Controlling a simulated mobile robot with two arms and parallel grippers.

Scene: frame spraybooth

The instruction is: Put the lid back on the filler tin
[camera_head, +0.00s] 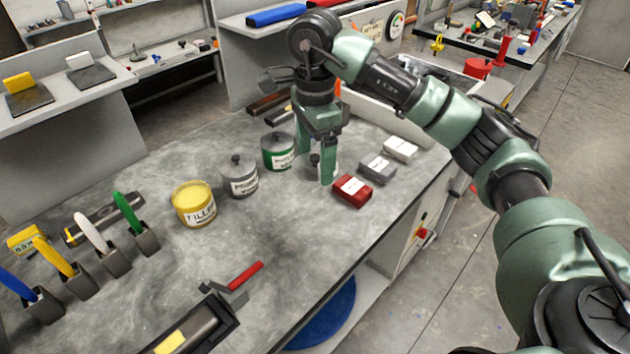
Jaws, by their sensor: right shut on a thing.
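The filler tin (194,205) is yellow with a white label and stands open on the grey bench, its yellow filling showing. A flat, round grey lid (313,173) with a dark knob is at the bench's right part, beyond the red box. My right gripper (317,162) points down over it, with its green fingers shut on the lid by the knob. I cannot tell whether the lid touches the bench. The fingers hide part of it. My left gripper is not in view.
A grey lidded tin (239,177) and a green lidded tin (278,152) stand between the filler tin and my right gripper. Red (352,191), grey (377,167) and white boxes line the right edge. Holders with coloured tools (115,258) stand left.

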